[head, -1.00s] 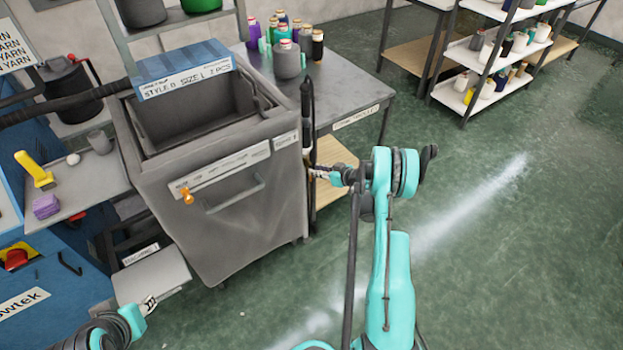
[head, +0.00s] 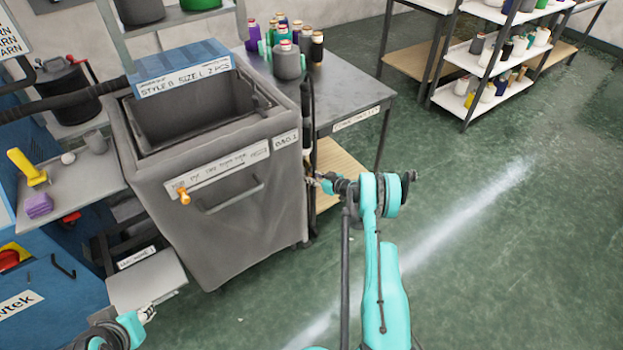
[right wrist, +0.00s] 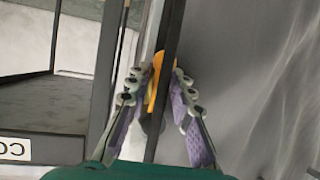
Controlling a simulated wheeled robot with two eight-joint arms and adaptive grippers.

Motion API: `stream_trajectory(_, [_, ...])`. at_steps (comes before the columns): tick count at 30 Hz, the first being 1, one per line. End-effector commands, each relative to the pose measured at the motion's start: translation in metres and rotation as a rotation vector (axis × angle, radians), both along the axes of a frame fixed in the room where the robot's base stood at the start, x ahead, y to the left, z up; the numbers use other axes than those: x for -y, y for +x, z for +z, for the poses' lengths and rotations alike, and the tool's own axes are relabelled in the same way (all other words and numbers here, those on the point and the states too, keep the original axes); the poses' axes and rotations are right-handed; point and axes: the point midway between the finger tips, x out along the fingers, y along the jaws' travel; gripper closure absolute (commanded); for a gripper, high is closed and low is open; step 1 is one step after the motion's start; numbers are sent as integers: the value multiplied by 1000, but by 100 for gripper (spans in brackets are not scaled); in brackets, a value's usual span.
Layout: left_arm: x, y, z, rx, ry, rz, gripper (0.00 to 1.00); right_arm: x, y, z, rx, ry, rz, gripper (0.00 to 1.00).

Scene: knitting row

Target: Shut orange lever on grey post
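An orange lever (right wrist: 158,80) sits on a narrow dark grey post (right wrist: 172,35) in the right wrist view. My right gripper (right wrist: 160,75) is open, with its purple-padded fingers on either side of the lever. A gap shows on the right of the lever; contact on the left cannot be told. In the head view my right gripper (head: 314,180) is beside the right side of the grey bin, at the dark upright (head: 307,110); the lever is not clear there. My left gripper (head: 147,314) is low at the left, away from the post, its fingers too small to read.
The grey bin (head: 245,225) stands left of my right gripper, with an orange knob (head: 184,196) on its front. A steel table (head: 345,85) with yarn cones stands behind. A white shelf rack (head: 475,100) is at the far right. The green floor (head: 500,250) at right is clear.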

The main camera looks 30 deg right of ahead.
Motion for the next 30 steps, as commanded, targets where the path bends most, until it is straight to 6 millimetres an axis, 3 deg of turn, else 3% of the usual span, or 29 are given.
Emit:
stream_trajectory(4, [0, 0, 0, 0, 0, 0, 66, 0, 0, 0, 0, 0, 0, 78])
stream_trajectory(7, [0, 0, 0, 0, 0, 0, 66, 0, 0, 0, 0, 0, 0, 100])
stream_trajectory(20, [0, 0, 0, 0, 0, 0, 66, 1, 0, 1, 3, -33, 0, 100])
stream_trajectory(30, [0, 0, 0, 0, 0, 0, 66, 8, 0, 2, 19, -243, 0, 100])
